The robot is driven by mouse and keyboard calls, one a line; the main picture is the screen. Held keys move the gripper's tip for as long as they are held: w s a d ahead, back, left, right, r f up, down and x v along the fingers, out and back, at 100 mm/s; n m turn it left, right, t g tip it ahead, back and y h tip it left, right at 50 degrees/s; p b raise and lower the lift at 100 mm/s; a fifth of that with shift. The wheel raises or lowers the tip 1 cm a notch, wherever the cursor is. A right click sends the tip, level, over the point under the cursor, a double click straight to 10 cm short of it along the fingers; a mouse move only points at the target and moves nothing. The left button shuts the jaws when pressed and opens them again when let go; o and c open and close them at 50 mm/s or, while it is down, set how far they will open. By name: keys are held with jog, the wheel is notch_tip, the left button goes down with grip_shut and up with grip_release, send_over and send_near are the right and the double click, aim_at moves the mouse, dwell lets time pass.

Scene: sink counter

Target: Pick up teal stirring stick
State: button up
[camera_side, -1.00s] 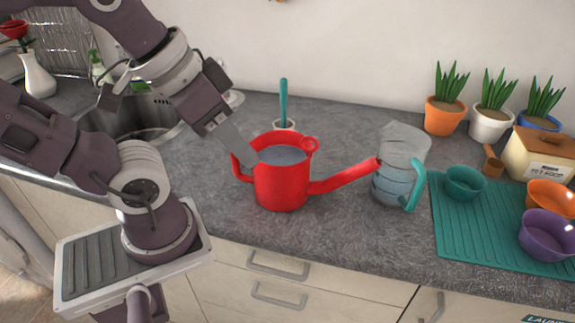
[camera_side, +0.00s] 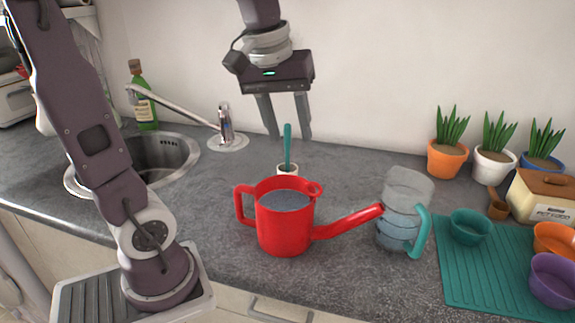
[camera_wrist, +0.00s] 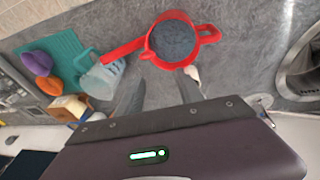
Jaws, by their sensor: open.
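The teal stirring stick (camera_side: 287,146) stands upright in a small white cup (camera_side: 288,170) behind the red watering can (camera_side: 284,222). My gripper (camera_side: 290,138) is open and points down, with its fingertips around the height of the stick's top in the side view. I cannot tell from this view whether the stick is between the fingers. In the wrist view, the open fingers (camera_wrist: 158,96) point toward the red can (camera_wrist: 172,42). A small white piece beside the can, likely the cup (camera_wrist: 193,73), shows near the right finger; the stick is not clear there.
A clear pitcher with a teal handle (camera_side: 400,215) stands right of the can, by its spout. Bowls sit on a teal mat (camera_side: 470,280). Potted plants (camera_side: 447,150) line the wall. The sink (camera_side: 160,155) and faucet (camera_side: 225,125) are at the left.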

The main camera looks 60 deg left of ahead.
jog(key=w+a+f+n+g, duration=0.1)
jog(key=w+a+n, duration=0.3)
jog(key=w+a, duration=0.15)
jog(key=n+g, duration=0.2)
jog(key=n, duration=0.4)
send_over(288, 144)
jog(key=shift+h, duration=0.3)
jog(key=f, duration=0.3)
jog(key=w+f, duration=0.1)
jog(key=shift+a+f, duration=0.2)
jog(key=shift+a, duration=0.15)
jog(key=f, duration=0.7)
jog(key=shift+s+a+f, duration=0.1)
jog(key=shift+s+f, duration=0.05)
jog(key=shift+s, duration=0.2)
jog(key=shift+c, duration=0.4)
grip_shut()
